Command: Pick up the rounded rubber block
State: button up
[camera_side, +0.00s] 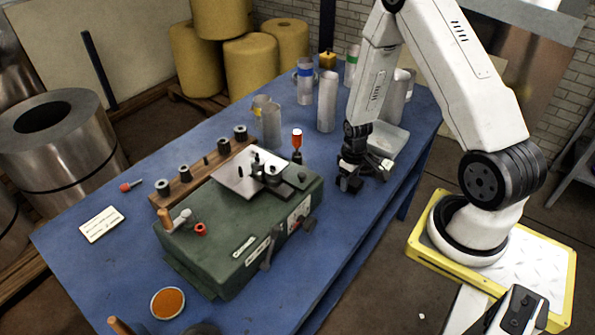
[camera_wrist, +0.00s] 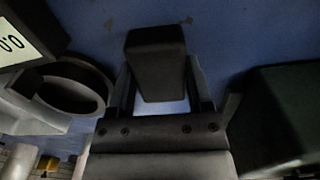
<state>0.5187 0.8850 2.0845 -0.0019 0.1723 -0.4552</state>
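A dark block with softened edges, which I take for the rubber block (camera_wrist: 157,62), is between my gripper's two fingers in the wrist view. The fingers lie close along its left and right sides, and I cannot tell whether they press on it. Blue table shows below the block, between the fingers. In the side view my gripper (camera_side: 351,178) is low over the right part of the blue table, right of the green machine. There the block merges with the dark fingers, and any gap to the table is unclear.
The green machine (camera_side: 215,255) stands left of my gripper. Several pipes (camera_side: 327,102) stand behind. The table (camera_side: 325,215) is clear in front.

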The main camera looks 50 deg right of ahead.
grip_shut()
jog(key=shift+r, duration=0.15)
jog(key=shift+r, duration=4.85)
jog(key=shift+c, duration=0.5)
grip_release()
jog(key=shift+c, duration=1.2)
jog(key=shift+r, duration=0.15)
